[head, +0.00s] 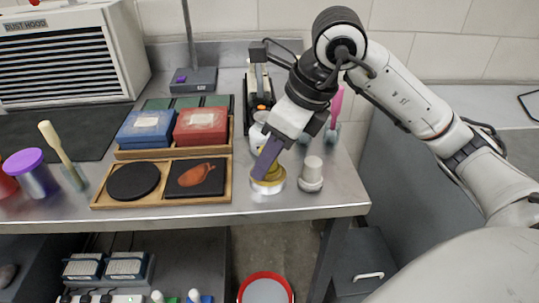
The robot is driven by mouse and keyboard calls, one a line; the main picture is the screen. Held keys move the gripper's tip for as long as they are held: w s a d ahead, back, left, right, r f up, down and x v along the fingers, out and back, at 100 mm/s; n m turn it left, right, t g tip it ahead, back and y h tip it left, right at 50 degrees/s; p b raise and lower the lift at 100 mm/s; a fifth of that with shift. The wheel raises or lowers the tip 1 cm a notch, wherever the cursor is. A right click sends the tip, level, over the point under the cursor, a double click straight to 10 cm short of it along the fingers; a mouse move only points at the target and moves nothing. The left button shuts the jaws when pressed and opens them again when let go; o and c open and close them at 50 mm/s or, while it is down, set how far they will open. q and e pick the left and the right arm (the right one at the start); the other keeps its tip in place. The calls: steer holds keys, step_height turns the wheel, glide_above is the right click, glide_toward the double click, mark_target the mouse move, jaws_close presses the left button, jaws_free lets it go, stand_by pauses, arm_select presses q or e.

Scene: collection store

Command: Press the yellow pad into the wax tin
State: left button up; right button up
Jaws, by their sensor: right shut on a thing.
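My right gripper (265,168) reaches down from the upper right, its dark purple fingers shut on the yellow pad (272,172). The pad is at the mouth of the wax tin (268,187), a low, round, silvery tin near the front edge of the metal table. The fingers hide part of the pad and the tin's far side. I cannot tell how deep the pad sits in the tin. My left gripper is not in view.
A whitish capped jar (311,175) stands close to the right of the tin. To the left is a wooden tray (231,183) with a black disc (133,181) and an orange-painted tile (197,177). Blue (146,128) and red boxes (201,125) stand behind. The table's front edge is near.

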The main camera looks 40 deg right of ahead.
stand_by(0.6)
steer(key=shift+r+p, duration=2.85)
steer(key=shift+r, duration=0.65)
